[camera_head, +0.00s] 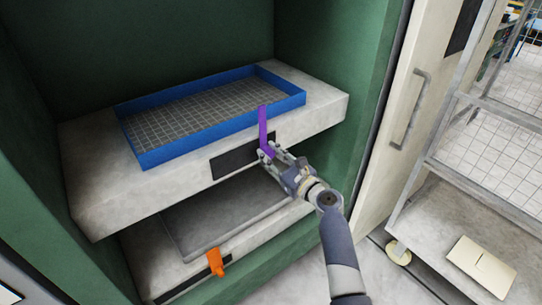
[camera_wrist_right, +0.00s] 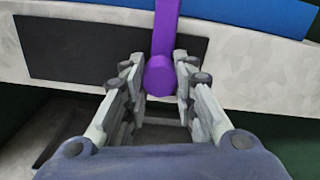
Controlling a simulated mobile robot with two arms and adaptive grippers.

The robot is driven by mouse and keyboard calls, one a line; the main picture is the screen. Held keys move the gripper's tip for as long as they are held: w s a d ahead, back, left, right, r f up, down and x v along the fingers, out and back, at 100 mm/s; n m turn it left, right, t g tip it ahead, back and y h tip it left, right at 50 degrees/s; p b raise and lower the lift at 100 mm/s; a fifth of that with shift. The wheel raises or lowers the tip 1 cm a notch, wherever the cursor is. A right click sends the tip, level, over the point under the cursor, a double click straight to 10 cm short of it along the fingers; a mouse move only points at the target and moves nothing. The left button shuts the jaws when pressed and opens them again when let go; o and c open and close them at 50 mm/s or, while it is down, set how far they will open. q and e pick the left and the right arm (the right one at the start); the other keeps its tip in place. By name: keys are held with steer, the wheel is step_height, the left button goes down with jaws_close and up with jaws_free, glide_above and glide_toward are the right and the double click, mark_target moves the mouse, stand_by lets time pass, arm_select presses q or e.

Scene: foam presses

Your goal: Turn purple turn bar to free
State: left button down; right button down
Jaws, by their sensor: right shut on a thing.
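The purple turn bar (camera_head: 263,128) stands upright on the front face of the upper press plate, beside a black panel. In the right wrist view the purple turn bar (camera_wrist_right: 165,38) ends in a round purple end (camera_wrist_right: 160,76) between my fingers. My right gripper (camera_head: 268,155) reaches in from the lower right to the bar's lower end. It also shows in the right wrist view (camera_wrist_right: 160,82), shut on the bar's lower end. My left gripper is in neither view.
A blue-framed mesh tray (camera_head: 215,116) lies on the upper plate (camera_head: 95,205). An orange bar (camera_head: 216,262) sits on the lower plate's front. Green press walls (camera_head: 340,60) stand around them. A pale door with a handle (camera_head: 410,110) and a metal rack (camera_head: 455,185) are on the right.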

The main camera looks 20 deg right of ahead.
steer(key=shift+f, duration=0.15)
steer(key=n+b, duration=0.2)
steer(key=n, duration=0.1)
steer(key=shift+n, duration=0.4)
steer(key=n+b, duration=0.2)
steer(key=n, duration=0.3)
steer(key=shift+n, duration=0.3)
steer(key=n+b, duration=0.2)
steer(key=n, duration=0.2)
steer(key=shift+d, duration=0.1)
steer(key=shift+r+n+b, duration=0.2)
steer(key=shift+n+b, duration=0.4)
steer(key=shift+n, duration=1.5)
steer(key=shift+r, duration=0.1)
